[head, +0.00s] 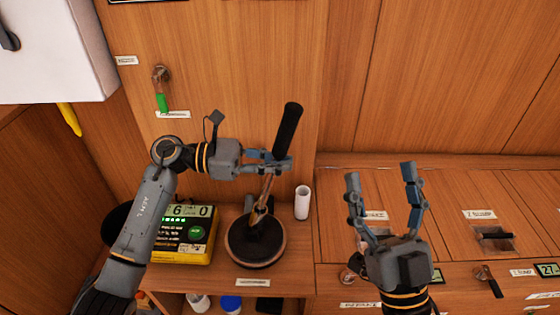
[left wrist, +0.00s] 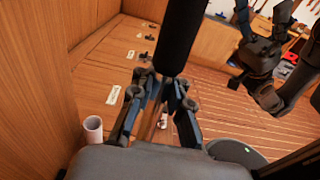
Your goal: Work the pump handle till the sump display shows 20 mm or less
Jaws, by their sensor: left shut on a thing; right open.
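The pump handle (head: 288,128) is a black grip on a brown metal shaft, rising from the round dark pump base (head: 256,243) and leaning to the right at its top. My left gripper (head: 281,163) is shut on the handle around the lower end of the black grip. In the left wrist view the black handle (left wrist: 180,35) stands between the fingers. The sump display (head: 549,269) is at the right edge beside a label that seems to read "1 SUMP"; it shows 27 and may be cut off. My right gripper (head: 381,175) is open and empty above the right counter.
A yellow device (head: 185,252) with a lit screen stands left of the pump. A white cup (head: 302,203) stands just right of the pump. A green-handled valve (head: 162,100) is on the wall. A recessed latch (head: 495,236) lies in the right counter.

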